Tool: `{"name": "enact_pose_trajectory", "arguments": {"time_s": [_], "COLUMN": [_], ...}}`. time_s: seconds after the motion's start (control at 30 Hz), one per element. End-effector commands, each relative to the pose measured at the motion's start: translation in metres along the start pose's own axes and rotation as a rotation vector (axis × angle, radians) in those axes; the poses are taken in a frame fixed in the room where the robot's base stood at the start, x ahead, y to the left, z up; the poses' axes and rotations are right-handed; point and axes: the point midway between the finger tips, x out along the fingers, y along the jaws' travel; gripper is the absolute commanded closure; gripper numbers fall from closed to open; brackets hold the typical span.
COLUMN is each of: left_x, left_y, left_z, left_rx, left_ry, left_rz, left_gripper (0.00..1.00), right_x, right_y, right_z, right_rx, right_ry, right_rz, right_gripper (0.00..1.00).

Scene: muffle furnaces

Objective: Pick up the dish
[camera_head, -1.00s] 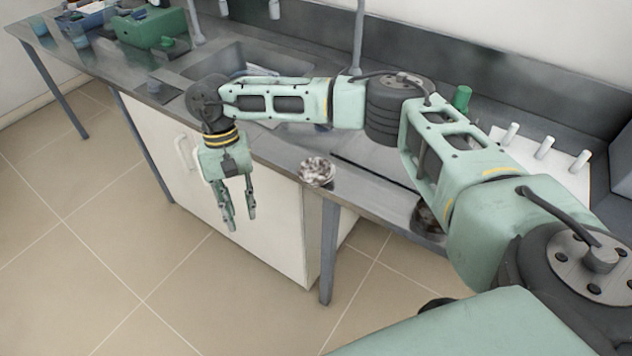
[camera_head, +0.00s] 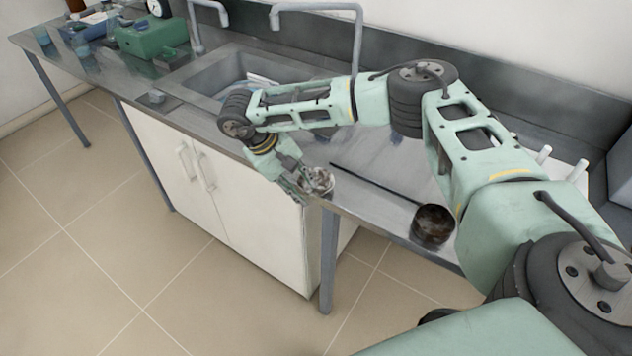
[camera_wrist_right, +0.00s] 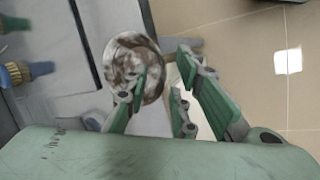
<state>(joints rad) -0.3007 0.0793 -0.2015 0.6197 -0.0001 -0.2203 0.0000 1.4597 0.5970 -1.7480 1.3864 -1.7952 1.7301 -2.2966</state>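The dish (camera_head: 318,179) is small, round and mottled brown and white. It sits at the front edge of the steel bench in the head view. It also shows in the right wrist view (camera_wrist_right: 124,58), partly covered by a finger. My right gripper (camera_head: 308,186) is at the dish's left front side, pointing toward it. In the right wrist view my right gripper (camera_wrist_right: 170,75) has its fingers spread, one overlapping the dish and the others to the right of it. Whether any finger touches the dish I cannot tell. My left gripper is not in view.
A dark round vessel (camera_head: 433,224) with a long thin handle lies on the bench to the right. A sink (camera_head: 225,75) with taps is behind my right arm. A green device (camera_head: 150,37) stands at the far left. Floor in front is clear.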

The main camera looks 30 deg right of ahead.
Motion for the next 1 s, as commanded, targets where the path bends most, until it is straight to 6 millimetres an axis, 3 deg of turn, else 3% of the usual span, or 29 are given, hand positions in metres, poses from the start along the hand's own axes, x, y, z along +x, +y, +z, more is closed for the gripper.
{"name": "enact_pose_trajectory", "arguments": {"time_s": [0.17,0.47,1.0], "left_x": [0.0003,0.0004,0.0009], "left_y": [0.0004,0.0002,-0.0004], "left_z": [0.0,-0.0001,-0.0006], "left_rx": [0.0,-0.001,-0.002], "left_ry": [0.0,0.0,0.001], "left_rz": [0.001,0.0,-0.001], "left_gripper": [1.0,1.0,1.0], "right_x": [0.0003,-0.0001,-0.0005], "right_y": [-0.0003,-0.0003,-0.001], "right_z": [-0.0003,-0.0003,0.0001], "right_rx": [0.0,0.001,-0.001], "right_ry": [0.001,0.001,0.0], "right_rz": [-0.001,-0.001,-0.003], "right_gripper": [0.76,1.0,1.0]}}
